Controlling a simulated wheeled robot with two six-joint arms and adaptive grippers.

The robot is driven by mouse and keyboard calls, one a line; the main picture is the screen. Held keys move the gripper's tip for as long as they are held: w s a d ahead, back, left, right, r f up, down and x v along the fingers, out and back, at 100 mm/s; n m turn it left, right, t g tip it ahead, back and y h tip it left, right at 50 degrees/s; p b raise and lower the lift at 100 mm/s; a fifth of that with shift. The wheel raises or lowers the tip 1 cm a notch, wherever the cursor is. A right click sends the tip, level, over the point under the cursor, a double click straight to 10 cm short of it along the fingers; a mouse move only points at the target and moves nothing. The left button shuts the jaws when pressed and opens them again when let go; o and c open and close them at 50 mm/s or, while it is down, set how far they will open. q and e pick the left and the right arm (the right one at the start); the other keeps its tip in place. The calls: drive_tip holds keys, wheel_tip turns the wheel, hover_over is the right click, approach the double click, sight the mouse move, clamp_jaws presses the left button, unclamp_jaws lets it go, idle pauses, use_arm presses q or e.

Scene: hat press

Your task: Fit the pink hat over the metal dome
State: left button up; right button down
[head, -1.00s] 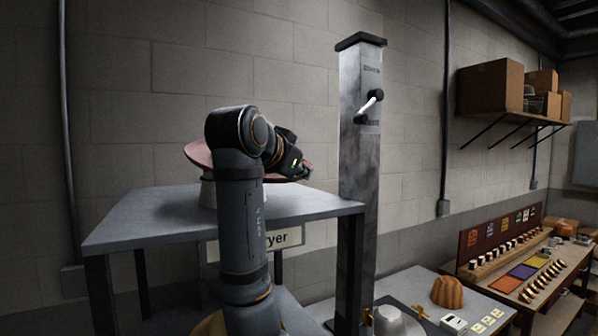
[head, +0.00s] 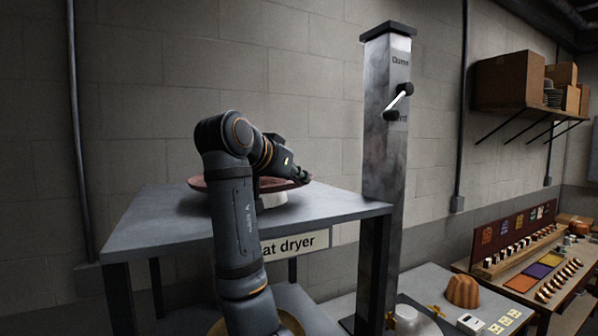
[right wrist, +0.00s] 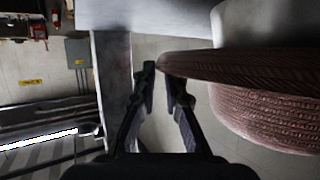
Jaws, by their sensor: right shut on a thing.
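The pink hat (head: 286,184) is at the dryer table, partly hidden behind my right arm in the head view. Its brim looks nearly level just above a white stand (head: 272,200). I cannot tell whether they touch. My right gripper (head: 303,175) is shut on the near brim edge. In the right wrist view, the fingertips (right wrist: 156,70) meet at the brim's edge, with the hat's ribbed crown (right wrist: 270,112) and the white stand (right wrist: 268,22) beside them. The metal dome (head: 408,318) shows at the bottom of the head view, on the lower table. My left gripper is not in view.
The grey hat dryer table (head: 150,225) stands below the hat. A tall metal column (head: 388,150) rises right of it. An orange fluted mould (head: 462,292) sits on the lower table (head: 430,280). A control bench and a shelf with boxes (head: 510,80) are farther right.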

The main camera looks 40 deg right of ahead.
drive_tip(key=shift+s+a, duration=0.15)
drive_tip(key=shift+a, duration=0.15)
drive_tip(key=shift+s+a, duration=0.1)
drive_tip(key=shift+s, duration=0.05)
drive_tip(key=shift+w+d+f, duration=0.2)
drive_tip(key=shift+d, duration=0.4)
drive_tip(key=shift+w+f, duration=0.1)
drive_tip(key=shift+w, duration=0.05)
drive_tip(key=shift+a, duration=0.25)
drive_tip(key=c, duration=1.4)
unclamp_jaws()
drive_tip(key=shift+s, duration=0.25)
drive_tip(key=shift+c, duration=0.2)
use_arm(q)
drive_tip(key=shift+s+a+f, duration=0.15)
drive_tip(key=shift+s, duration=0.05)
use_arm(e)
drive_tip(key=shift+o, duration=0.5)
drive_tip(key=shift+w+d, duration=0.15)
